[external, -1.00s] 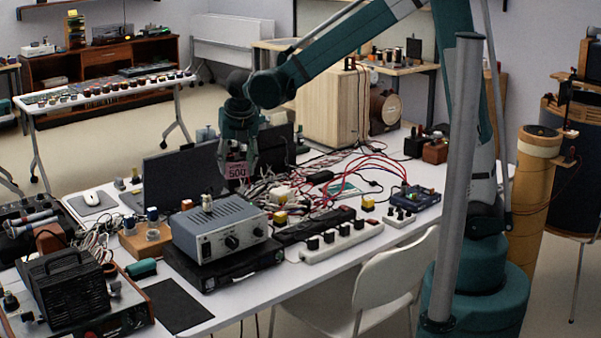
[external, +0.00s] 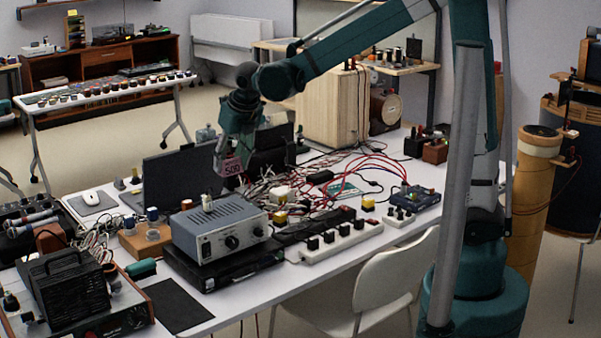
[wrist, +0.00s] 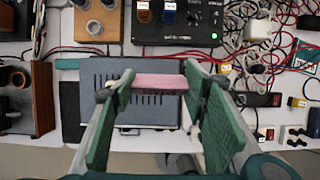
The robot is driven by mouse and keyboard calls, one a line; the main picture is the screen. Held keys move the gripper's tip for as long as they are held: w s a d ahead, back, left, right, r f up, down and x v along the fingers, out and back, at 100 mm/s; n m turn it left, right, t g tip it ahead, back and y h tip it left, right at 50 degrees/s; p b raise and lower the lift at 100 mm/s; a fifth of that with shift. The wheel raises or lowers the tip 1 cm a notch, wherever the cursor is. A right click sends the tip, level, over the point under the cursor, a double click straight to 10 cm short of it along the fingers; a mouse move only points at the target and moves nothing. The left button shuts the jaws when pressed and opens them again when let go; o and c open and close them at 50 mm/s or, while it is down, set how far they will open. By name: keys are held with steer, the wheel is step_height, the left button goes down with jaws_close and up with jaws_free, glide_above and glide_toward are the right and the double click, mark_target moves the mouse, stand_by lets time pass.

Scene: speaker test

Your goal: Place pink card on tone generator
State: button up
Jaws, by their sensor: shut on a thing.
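The pink card (external: 231,165), with dark print on it, is held between the fingers of my gripper (external: 234,152) in the external view. In the wrist view the card (wrist: 160,81) appears as a thin pink strip between the two green finger pads of my gripper (wrist: 158,84). A grey-blue box with front knobs (external: 219,229), likely the tone generator, rests on a black flat unit. The card is in the air, above and behind it in the external view. A grey-blue vented box (wrist: 100,72) lies beneath the fingers in the wrist view, partly hidden by them.
Tangled red and white cables (external: 300,190) crowd the table to the right. A white power strip (external: 342,240) lies at the front, a laptop (external: 180,176) behind the grey-blue box. A black mat (external: 178,306) at front left is bare.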

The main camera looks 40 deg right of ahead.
mark_target(232, 174)
steer(key=shift+f+b, duration=0.75)
steer(key=shift+f, duration=2.35)
steer(key=shift+f+b, duration=0.5)
steer(key=shift+f, duration=1.4)
steer(key=shift+f, duration=0.1)
steer(key=o, duration=0.7)
steer(key=p+v, duration=0.2)
steer(key=v, duration=1)
steer(key=shift+p, duration=0.4)
